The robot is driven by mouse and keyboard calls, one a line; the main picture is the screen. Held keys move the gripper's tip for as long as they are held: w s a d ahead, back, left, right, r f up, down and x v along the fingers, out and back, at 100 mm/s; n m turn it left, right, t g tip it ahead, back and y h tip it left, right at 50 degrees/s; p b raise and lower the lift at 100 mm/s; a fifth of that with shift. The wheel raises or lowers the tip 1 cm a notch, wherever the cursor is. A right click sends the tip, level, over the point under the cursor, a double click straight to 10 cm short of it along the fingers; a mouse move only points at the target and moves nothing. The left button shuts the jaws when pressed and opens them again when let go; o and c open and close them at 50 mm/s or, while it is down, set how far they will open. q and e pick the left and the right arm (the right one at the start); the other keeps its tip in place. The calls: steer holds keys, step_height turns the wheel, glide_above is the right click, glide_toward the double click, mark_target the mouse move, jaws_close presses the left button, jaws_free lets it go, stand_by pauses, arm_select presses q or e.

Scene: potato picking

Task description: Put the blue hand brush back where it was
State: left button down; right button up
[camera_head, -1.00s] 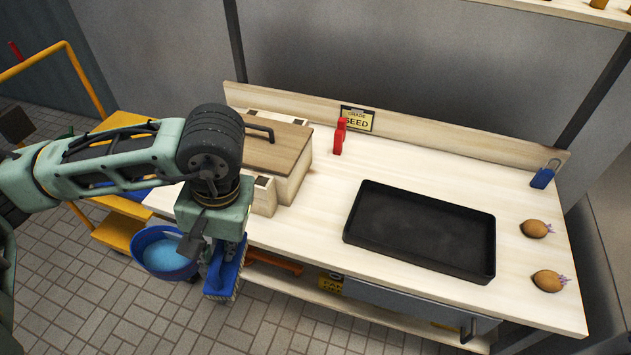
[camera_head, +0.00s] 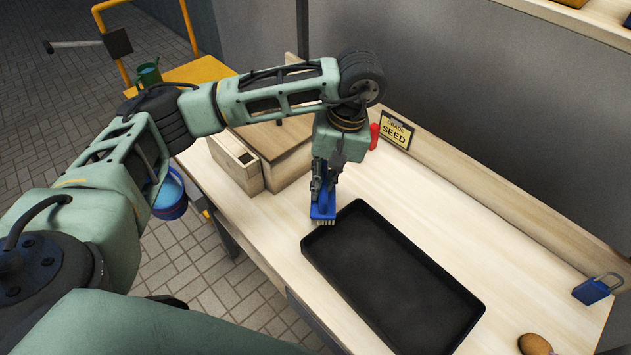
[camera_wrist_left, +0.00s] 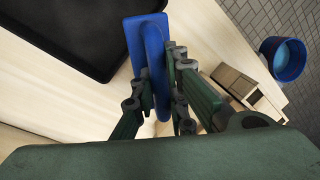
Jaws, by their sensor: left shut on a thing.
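The brush overlaps the bench beside the tray's edge. My right gripper is not in view.
The black tray (camera_head: 443,338) lies on the wooden bench (camera_head: 262,222). A wooden box (camera_head: 233,168) stands left of the brush. A red object (camera_head: 374,136), SEED sign (camera_head: 396,131), blue padlock (camera_head: 592,290) and potato (camera_head: 533,344) are on the bench. A blue bucket (camera_head: 170,197) stands beyond its left edge.

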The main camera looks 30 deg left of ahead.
arm_select(q)
steer(key=w+a+f, duration=0.1)
steer(key=w+a+f+p, duration=0.1)
steer(key=w+a, duration=0.1)
steer(key=shift+f, duration=0.15)
steer(key=f, duration=0.1)
steer(key=w+a+f+p, duration=0.1)
steer(key=f, duration=0.1)
steer(key=w+f+p, duration=0.1)
steer(key=f, duration=0.1)
steer(key=shift+w+a+f, duration=0.15)
steer(key=shift+a+f, duration=0.05)
steer(key=shift+a, duration=0.2)
steer(key=shift+f, duration=0.3)
steer(key=shift+f+b, duration=0.25)
steer(key=shift+b, duration=0.05)
steer(key=c, duration=1.9)
jaws_free()
steer(key=shift+r, duration=0.1)
steer(key=shift+o, duration=0.7)
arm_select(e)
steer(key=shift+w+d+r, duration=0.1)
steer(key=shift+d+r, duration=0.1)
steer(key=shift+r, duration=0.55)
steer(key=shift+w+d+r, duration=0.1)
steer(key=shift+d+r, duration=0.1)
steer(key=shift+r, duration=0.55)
